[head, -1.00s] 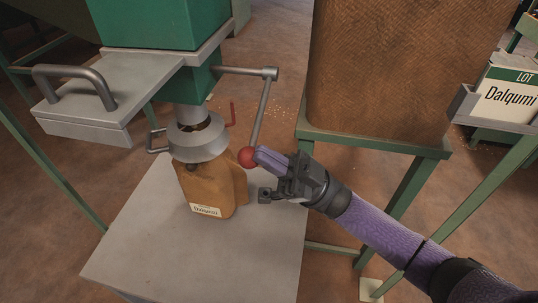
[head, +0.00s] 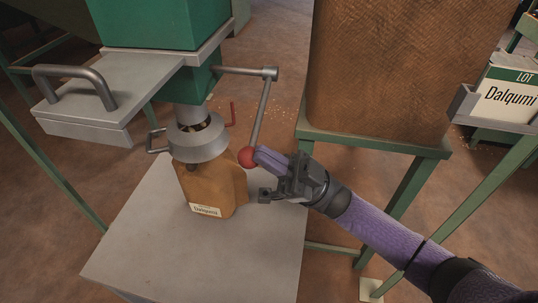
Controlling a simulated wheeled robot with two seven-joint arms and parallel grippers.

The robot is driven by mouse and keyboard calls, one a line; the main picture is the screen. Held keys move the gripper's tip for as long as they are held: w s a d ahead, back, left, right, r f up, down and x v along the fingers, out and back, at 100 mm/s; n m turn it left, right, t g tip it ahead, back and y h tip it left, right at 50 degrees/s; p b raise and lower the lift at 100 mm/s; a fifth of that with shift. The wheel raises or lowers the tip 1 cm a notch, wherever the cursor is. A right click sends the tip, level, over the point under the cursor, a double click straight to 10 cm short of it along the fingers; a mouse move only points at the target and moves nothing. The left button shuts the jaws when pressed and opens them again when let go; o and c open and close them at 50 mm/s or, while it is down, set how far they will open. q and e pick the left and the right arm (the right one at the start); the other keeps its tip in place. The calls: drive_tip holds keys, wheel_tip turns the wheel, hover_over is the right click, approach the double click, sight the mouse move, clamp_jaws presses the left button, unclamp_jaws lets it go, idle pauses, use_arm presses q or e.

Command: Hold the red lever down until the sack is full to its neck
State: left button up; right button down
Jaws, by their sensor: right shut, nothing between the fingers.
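The lever's red ball knob (head: 247,157) hangs at the lower end of a grey rod (head: 261,112) hinged to the green hopper (head: 165,22). My right gripper (head: 262,157) is shut with nothing between its fingers, its tips at the knob's right side, seemingly touching it. The brown sack (head: 217,183), labelled Dalqumi, stands upright on a grey stand under the grey spout collar (head: 198,142). Some brown pieces show in the collar's opening; the fill level inside the sack is hidden. My left gripper is not in view.
The grey stand top (head: 140,237) has free room around the sack. A LOT Dalqumi sign (head: 508,98) is far right.

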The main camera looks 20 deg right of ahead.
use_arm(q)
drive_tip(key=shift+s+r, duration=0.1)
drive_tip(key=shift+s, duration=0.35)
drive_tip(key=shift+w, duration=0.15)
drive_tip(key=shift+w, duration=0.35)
use_arm(e)
drive_tip(key=shift+r, duration=0.1)
